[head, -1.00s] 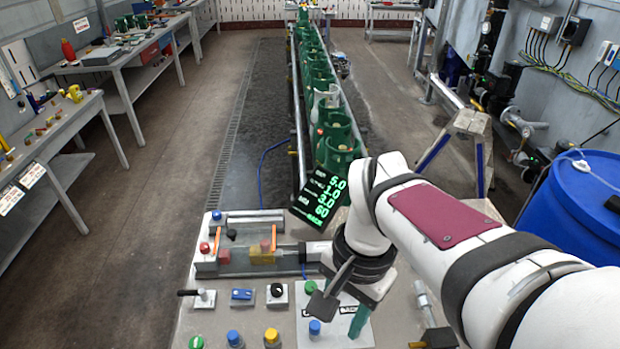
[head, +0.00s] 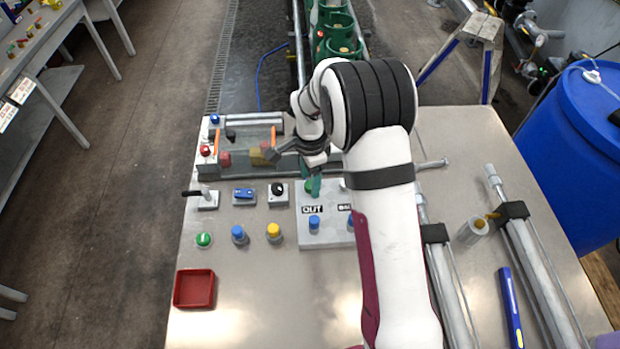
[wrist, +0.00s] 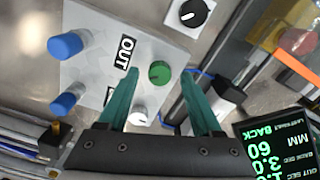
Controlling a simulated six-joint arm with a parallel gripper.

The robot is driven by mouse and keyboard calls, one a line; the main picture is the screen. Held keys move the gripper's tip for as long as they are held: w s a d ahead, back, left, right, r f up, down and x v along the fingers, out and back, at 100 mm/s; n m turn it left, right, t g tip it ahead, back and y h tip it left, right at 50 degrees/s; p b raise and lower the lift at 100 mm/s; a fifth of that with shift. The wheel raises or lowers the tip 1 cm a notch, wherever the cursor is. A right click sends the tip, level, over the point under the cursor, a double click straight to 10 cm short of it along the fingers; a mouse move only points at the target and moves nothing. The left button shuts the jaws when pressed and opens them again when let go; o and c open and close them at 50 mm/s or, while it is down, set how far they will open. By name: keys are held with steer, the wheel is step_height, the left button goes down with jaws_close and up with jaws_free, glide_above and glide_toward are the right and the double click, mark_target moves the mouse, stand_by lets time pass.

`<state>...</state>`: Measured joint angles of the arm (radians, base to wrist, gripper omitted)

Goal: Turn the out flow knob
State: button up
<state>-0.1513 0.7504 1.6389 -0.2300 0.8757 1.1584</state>
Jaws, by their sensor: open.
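The control plate (head: 330,240) on the metal bench carries an OUT label (head: 312,209) and a second label mostly hidden by my arm. A green knob (wrist: 159,73) with a pointer line sits beside the OUT label in the wrist view. A white knob (wrist: 138,112) is near it, and two blue buttons (wrist: 66,45) (wrist: 63,103) lie on the label's other side. My gripper (wrist: 160,74) is open, with its green fingers on either side of the green knob. I cannot tell whether they touch it. In the head view the fingers (head: 313,186) largely cover that knob.
A black knob (head: 277,189), a blue switch (head: 244,192) and a lever (head: 205,200) are left of the plate. Green, blue and yellow buttons stand in front of them. A red tray (head: 194,289) lies at front left. A display (wrist: 275,150) shows in the wrist view.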

steer(key=shift+f, duration=0.55)
jaws_close()
steer(key=shift+n, duration=0.3)
